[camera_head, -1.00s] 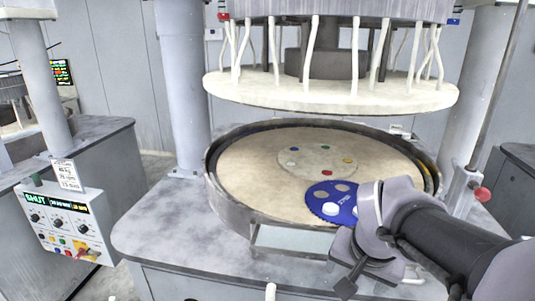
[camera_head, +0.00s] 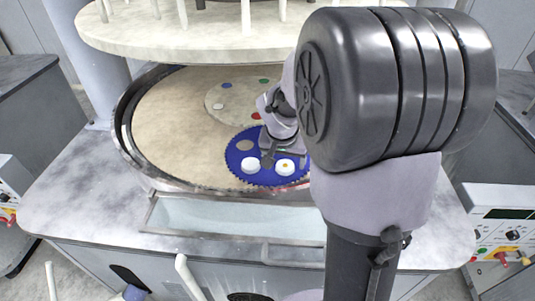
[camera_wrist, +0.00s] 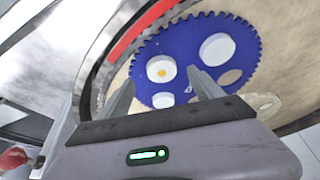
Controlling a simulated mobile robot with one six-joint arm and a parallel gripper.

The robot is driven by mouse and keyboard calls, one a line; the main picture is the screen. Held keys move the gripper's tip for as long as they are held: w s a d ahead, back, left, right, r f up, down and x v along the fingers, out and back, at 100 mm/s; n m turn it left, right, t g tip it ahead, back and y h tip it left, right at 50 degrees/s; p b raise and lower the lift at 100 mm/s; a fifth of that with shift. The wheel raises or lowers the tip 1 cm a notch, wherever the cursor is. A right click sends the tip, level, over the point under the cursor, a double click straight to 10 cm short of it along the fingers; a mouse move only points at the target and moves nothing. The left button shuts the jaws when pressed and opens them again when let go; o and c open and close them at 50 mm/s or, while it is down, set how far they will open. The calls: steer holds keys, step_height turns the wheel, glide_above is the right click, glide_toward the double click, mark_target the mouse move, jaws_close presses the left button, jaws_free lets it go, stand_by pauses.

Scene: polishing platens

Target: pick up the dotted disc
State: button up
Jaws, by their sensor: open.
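The dotted disc (camera_head: 285,167) is white with an orange-yellow dot. It lies in a hole of the blue toothed carrier (camera_head: 240,177), at the carrier's front right in the head view. In the wrist view the dotted disc (camera_wrist: 160,68) shows whole, between and slightly beyond my two fingertips. My gripper (camera_head: 268,160) is open and empty above the carrier, in the head view just behind and left of the dotted disc. In the wrist view my gripper (camera_wrist: 161,78) has its fingers spread to either side of the disc. I cannot tell its height above the disc.
A plain white disc (camera_head: 250,165) sits left of the dotted one; another white piece (camera_wrist: 163,100) shows in the wrist view. The beige platen (camera_head: 165,125) has a raised metal rim (camera_head: 122,140). The upper plate (camera_head: 180,42) overhangs the back. My arm hides the right side.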

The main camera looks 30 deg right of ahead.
mark_target(285, 166)
steer(key=x, duration=0.3)
steer(key=b+x, duration=0.1)
steer(key=x, duration=0.1)
steer(key=shift+w+d+r, duration=0.1)
steer(key=shift+w, duration=0.2)
steer(key=shift+s, duration=0.1)
